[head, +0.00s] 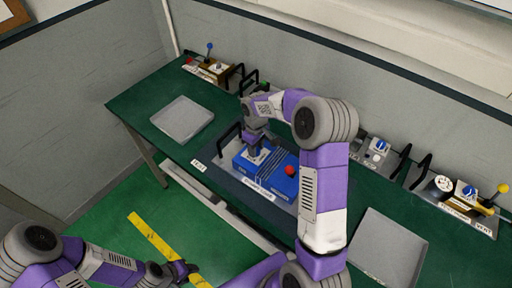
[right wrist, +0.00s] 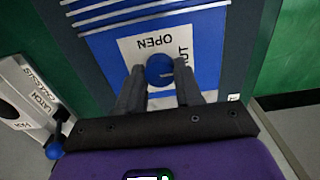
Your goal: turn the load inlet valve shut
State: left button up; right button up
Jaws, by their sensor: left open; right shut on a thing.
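The valve is a round blue knob (right wrist: 158,69) on a white plate (right wrist: 130,48) set on a blue unit. In the right wrist view the plate reads OPEN upside down, and part of a second word ending in "UT" shows beside the knob. A pale mark on the knob points right, toward that word. My right gripper (right wrist: 161,84) is shut on the knob, one finger on each side. In the head view my right gripper (head: 257,143) hides the knob on the blue unit (head: 270,177). My left gripper (head: 184,270) is open and empty at the lower left, away from the bench.
A red button (head: 290,170) stands on the blue unit's right end. Grey trays (head: 182,119) (head: 385,250) lie on the green bench (head: 150,90). Panels with a blue dial (head: 381,145) and a gauge (head: 443,183) stand to the right, with black handles nearby.

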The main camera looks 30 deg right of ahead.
dwell(0.3)
jog(key=o, duration=1)
jog(key=shift+o, duration=0.2)
jog(key=shift+r, duration=0.15)
notch_tip(320, 180, up, 7)
jog(key=shift+r, duration=0.15)
